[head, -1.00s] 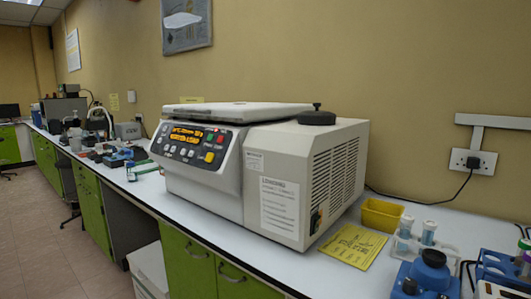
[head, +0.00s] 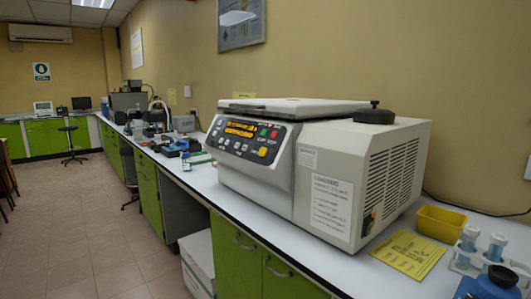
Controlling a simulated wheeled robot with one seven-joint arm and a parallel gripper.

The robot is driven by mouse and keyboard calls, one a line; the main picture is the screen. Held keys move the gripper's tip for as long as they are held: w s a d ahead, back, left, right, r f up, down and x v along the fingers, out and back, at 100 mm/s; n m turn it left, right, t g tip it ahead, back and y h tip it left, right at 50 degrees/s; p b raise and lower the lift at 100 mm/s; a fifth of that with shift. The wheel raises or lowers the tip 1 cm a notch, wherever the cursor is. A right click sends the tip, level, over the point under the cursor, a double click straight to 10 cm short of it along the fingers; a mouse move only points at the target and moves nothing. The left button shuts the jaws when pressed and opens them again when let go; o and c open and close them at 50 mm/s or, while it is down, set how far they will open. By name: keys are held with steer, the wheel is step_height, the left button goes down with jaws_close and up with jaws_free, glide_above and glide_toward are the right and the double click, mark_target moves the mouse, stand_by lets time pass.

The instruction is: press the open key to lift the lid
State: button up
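A white benchtop centrifuge (head: 300,195) stands on the bench at the middle right of the head view. Its lid (head: 295,107) lies flat over the top and looks closed. The key labels are too small to read, so I cannot tell which one is the open key. My gripper is not in view.
The white bench top (head: 335,260) runs back to the left over green cupboards (head: 235,250). A yellow tray (head: 440,222), a yellow sheet (head: 408,253) and a tube rack (head: 490,255) lie right of the centrifuge. The tiled floor (head: 85,235) at left is clear.

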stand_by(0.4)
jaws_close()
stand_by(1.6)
